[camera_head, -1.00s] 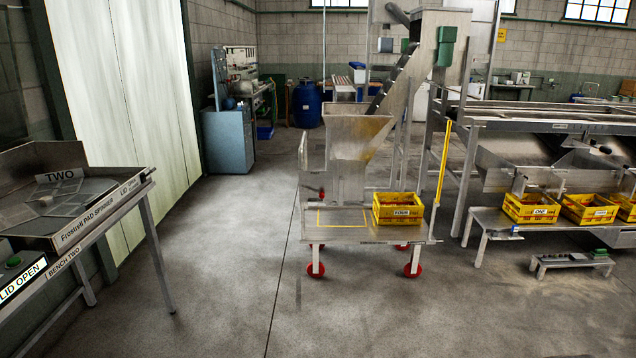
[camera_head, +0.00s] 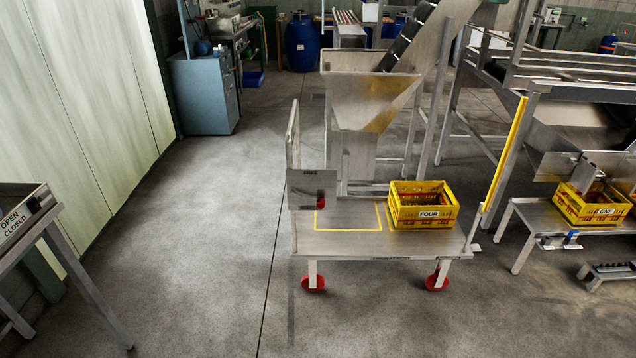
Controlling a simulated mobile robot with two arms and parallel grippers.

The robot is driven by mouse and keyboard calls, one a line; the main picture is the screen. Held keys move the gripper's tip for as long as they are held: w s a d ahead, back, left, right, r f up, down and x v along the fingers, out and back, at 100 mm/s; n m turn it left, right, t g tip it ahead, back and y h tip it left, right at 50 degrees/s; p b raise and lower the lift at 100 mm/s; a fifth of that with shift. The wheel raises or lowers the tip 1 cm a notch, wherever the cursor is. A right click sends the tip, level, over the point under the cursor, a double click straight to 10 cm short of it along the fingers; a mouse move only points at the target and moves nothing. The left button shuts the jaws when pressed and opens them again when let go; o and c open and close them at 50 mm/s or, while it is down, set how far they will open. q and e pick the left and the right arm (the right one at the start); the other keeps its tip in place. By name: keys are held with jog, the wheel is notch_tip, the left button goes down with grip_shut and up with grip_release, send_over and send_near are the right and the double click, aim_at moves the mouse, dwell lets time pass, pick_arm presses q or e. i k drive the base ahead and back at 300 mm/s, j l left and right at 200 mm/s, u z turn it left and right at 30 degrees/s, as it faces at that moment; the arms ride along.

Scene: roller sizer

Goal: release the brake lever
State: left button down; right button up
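The wheeled metal cart (camera_head: 350,246) stands ahead, a little right of centre, with red wheels on the floor. A small metal plate (camera_head: 301,189) is at its left end, below an upright handle (camera_head: 293,135). A red part (camera_head: 321,199), perhaps the brake lever, shows at the plate's right edge. It is too small to tell its position. The cart's top carries a yellow crate labelled FOUR (camera_head: 423,205) and a bare yellow outlined square. Neither of my grippers is in view.
A metal hopper (camera_head: 365,100) rises behind the cart's deck. A yellow upright bar (camera_head: 505,150) stands at the cart's right. Crate ONE (camera_head: 590,204) sits on a low bench at right. A bench edge (camera_head: 45,215) is at far left. The floor between is clear.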

aim_at(321, 203)
jog(key=i+z, duration=0.2)
jog(key=i, duration=0.2)
jog(key=i+j+z, duration=0.15)
jog(key=i, duration=0.3)
jog(key=i+j+z, duration=0.2)
jog(key=i, duration=0.2)
